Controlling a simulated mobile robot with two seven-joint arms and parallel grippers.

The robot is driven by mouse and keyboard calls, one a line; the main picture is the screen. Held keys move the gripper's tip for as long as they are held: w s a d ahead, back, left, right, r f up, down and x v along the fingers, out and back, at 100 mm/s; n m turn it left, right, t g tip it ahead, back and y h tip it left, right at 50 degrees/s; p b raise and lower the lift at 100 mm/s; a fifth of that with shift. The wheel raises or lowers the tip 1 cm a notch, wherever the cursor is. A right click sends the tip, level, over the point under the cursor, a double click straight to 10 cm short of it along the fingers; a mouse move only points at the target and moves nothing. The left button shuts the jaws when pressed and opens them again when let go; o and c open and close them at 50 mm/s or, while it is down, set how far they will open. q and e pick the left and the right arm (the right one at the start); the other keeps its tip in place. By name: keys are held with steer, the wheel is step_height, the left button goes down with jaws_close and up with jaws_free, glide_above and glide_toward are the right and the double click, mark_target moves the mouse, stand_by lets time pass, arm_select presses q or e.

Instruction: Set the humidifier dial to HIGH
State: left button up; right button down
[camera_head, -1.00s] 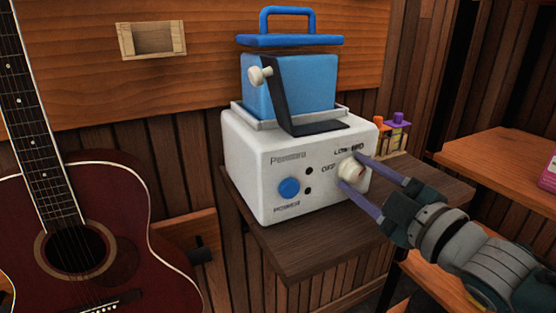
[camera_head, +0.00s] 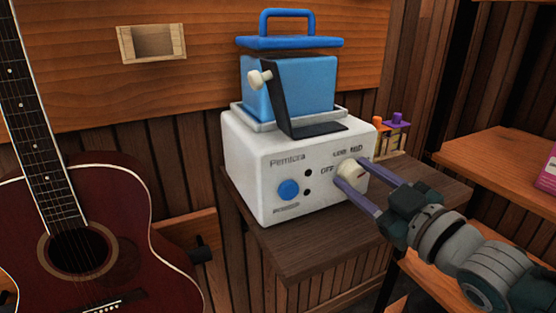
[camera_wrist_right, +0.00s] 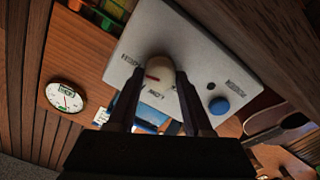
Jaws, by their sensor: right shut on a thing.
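The humidifier (camera_head: 262,190) is a white box with a blue tank (camera_head: 290,85) on top, standing on a dark wooden table. Its cream dial (camera_head: 350,170) is on the right of the front, with OFF, LOW and MED lettering near it in the head view. My right gripper (camera_head: 352,173) is shut on the dial, one finger on each side. The wrist view shows the dial (camera_wrist_right: 161,74) between the fingers (camera_wrist_right: 160,98), with a red mark on its left part. The lettering around it is hard to read there. My left gripper is not in view.
A blue power button (camera_head: 288,190) is left of the dial. Small bottles with orange and purple tops (camera_head: 392,128) stand behind the humidifier. A dark red guitar (camera_head: 140,250) is at the left. A wooden shelf (camera_head: 500,160) is at the right.

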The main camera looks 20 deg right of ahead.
steer(key=shift+c, duration=1.6)
jaws_free()
steer(key=s+p, duration=0.1)
steer(key=s, duration=0.9)
steer(key=shift+d, duration=0.4)
steer(key=shift+w, duration=0.1)
steer(key=s+a+r+m+g+h+p, duration=0.1)
steer(key=s+a+r+m+g+p, duration=0.15)
steer(key=s+a+g+p, duration=0.4)
steer(key=s+a+r+m+g+p, duration=0.2)
steer(key=s+a+r+g+p, duration=0.2)
steer(key=s+g, duration=0.5)
step_height(320, 180, up, 38)
steer(key=s+t+p, duration=0.1)
steer(key=p, duration=3.6)
steer(key=shift+s, duration=0.25)
